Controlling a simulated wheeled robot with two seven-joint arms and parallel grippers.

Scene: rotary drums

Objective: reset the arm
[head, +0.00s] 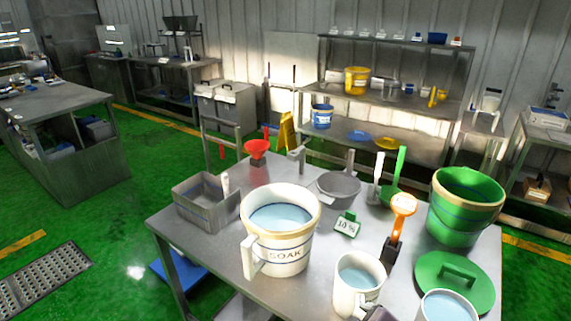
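Neither of my grippers shows clearly in the head view. A small dark shape (379,314) is cut off at the bottom edge, in front of a white jug; I cannot tell what it is. The steel table (215,258) in front of me holds the vessels. A large white bucket marked SOAK (285,255) stands on it with pale blue liquid inside. The white jug (347,299) with similar liquid stands to its right. Another liquid-filled vessel (447,308) is cut off at the bottom edge.
On the table are a green drum (462,225), a green lid (452,283), an orange-headed tool (402,206), a 10% sign (347,226), a grey bowl (339,187), a steel bin (199,205) and a red funnel (257,150). Shelving (400,100) stands behind. Green floor (110,225) is open at left.

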